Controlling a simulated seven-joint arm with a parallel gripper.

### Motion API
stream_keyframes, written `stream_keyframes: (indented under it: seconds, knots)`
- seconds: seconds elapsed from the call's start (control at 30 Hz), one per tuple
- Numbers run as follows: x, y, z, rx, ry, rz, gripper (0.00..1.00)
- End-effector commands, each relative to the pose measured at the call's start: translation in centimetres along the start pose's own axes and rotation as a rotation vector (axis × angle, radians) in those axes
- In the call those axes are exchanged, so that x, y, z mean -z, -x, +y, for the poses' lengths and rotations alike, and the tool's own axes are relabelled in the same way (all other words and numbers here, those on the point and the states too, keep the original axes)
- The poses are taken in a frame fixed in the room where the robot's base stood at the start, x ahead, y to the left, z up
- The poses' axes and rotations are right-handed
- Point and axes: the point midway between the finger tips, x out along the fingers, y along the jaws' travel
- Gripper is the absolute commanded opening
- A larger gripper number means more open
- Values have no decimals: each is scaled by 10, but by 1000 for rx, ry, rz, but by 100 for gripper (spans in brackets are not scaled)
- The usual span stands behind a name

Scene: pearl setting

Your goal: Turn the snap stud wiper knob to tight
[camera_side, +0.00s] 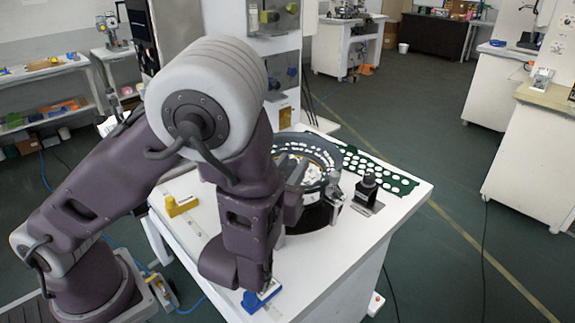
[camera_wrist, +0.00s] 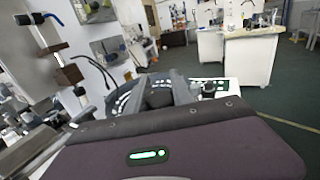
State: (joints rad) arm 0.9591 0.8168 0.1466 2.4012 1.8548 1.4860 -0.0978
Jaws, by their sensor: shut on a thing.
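My gripper (camera_side: 294,203) reaches from the wrist toward the near left side of the round bowl feeder (camera_side: 331,160), with its grey fingers at the bowl's edge. The wrist view shows the two fingers of my gripper (camera_wrist: 161,84) with a dark shape between them. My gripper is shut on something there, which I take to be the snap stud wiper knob. The knob itself is hidden by the fingers and the arm, so its setting cannot be read. The bowl has a dark rim with white pieces inside.
A green mat with white round pieces (camera_side: 375,168) lies behind the bowl. A black knobbed fixture (camera_side: 367,188) stands to its right. A yellow block (camera_side: 182,205) and a blue part (camera_side: 261,298) lie on the white table (camera_side: 345,255). The table's front right is clear.

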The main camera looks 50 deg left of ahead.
Motion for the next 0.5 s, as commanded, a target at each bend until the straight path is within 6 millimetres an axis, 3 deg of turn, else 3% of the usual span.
stream_keyframes:
  seconds: [0.5]
  knots:
    - [0,0,-5,137,-1,-2,0]
